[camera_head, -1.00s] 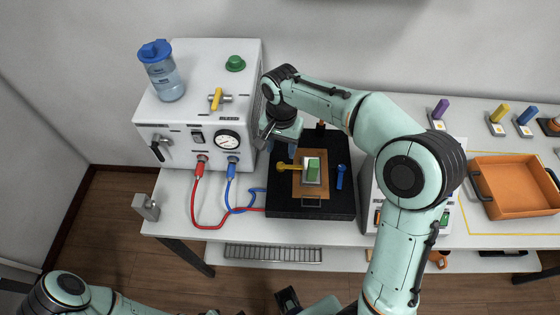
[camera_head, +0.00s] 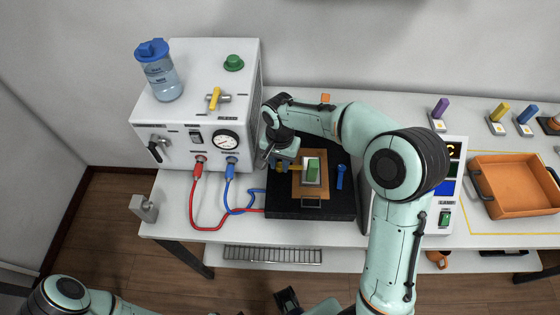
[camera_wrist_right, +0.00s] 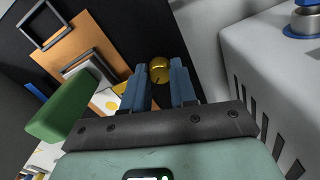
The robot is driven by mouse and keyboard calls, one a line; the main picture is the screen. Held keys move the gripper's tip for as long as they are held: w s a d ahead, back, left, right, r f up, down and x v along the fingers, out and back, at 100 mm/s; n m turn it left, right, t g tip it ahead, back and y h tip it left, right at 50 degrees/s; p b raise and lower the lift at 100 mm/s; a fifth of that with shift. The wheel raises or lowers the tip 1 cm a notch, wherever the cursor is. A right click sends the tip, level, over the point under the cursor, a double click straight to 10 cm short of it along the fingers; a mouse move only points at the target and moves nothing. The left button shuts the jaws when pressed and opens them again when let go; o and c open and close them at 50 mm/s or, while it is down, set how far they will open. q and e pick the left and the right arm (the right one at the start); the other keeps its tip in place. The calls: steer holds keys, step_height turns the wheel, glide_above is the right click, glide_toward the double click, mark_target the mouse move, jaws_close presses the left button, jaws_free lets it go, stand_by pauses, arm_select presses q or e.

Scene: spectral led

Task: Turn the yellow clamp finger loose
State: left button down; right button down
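The yellow clamp finger (camera_head: 284,167) lies on the black stage (camera_head: 330,210), beside an orange-brown plate (camera_head: 312,188) with a green block (camera_head: 313,171). My right gripper (camera_head: 279,164) hangs over the clamp finger's left end and hides its knob in the head view. In the right wrist view the round yellow knob (camera_wrist_right: 159,69) shows in the gap between the blue fingertips of my right gripper (camera_wrist_right: 159,75), which is open. I cannot tell whether a finger touches it. My left arm shows at the lower left, but its fingers do not show.
The white instrument box (camera_head: 185,115) stands close to the left of my right gripper. A blue clamp finger (camera_head: 340,177) lies at the plate's right. Red (camera_head: 193,205) and blue (camera_head: 229,190) cables loop on the table's left. An orange tray (camera_head: 512,207) stands at the right.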

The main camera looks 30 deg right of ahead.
arm_select(q)
steer(key=shift+r, duration=0.1)
arm_select(e)
steer(key=shift+n, duration=0.4)
steer(key=n+p, duration=0.1)
steer(key=n, duration=0.2)
steer(key=shift+n, duration=0.4)
steer(key=n+p, duration=0.1)
steer(key=n, duration=0.4)
steer(key=shift+n, duration=0.3)
steer(key=n+p, duration=0.1)
steer(key=n, duration=0.4)
arm_select(q)
steer(key=r, duration=0.1)
steer(key=w+r, duration=0.1)
steer(key=r, duration=0.1)
steer(key=w+r+p, duration=0.1)
steer(key=shift+w+r, duration=0.25)
steer(key=shift+r, duration=0.1)
arm_select(e)
steer(key=n, duration=0.4)
steer(key=shift+n, duration=0.3)
steer(key=c, duration=0.9)
jaws_free()
